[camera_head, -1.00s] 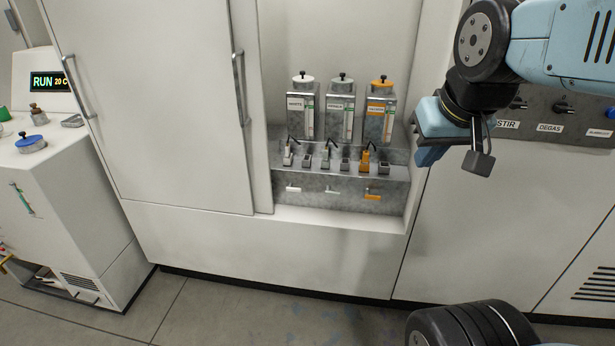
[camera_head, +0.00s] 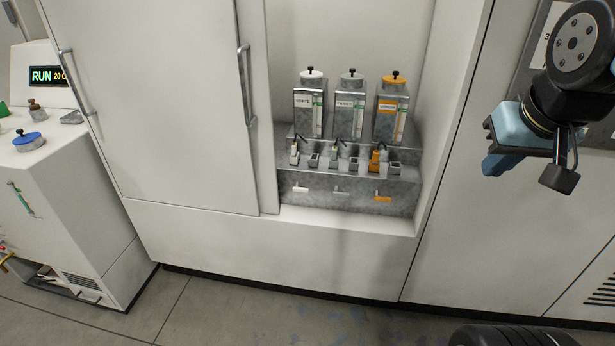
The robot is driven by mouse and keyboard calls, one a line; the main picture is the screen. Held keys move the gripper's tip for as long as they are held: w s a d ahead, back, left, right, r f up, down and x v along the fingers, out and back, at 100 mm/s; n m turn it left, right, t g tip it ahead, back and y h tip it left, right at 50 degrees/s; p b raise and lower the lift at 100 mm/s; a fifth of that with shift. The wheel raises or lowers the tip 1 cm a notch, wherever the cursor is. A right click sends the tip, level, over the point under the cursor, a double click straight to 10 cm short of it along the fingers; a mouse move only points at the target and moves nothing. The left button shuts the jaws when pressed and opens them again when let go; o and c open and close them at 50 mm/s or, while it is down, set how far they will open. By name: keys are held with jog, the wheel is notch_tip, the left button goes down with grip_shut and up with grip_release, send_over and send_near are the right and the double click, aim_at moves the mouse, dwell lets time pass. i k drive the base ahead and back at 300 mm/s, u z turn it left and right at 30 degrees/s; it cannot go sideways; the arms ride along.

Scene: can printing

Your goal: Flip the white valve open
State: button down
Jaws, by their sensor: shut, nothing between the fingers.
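My gripper (camera_head: 522,178) is at the right, well away from the dispenser, in front of the cabinet wall. It is shut and empty; its fingertips are partly hidden by its own body.
The dispenser stands in a recess of the white cabinet, with a side wall (camera_head: 450,110) between it and my gripper. A sliding door (camera_head: 165,110) with a handle closes the left part. A machine with a RUN display (camera_head: 50,77) stands far left. The floor in front is clear.

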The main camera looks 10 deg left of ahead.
aim_at(296, 187)
jog(key=z, duration=0.05)
jog(key=i, duration=1)
jog(key=u, duration=0.05)
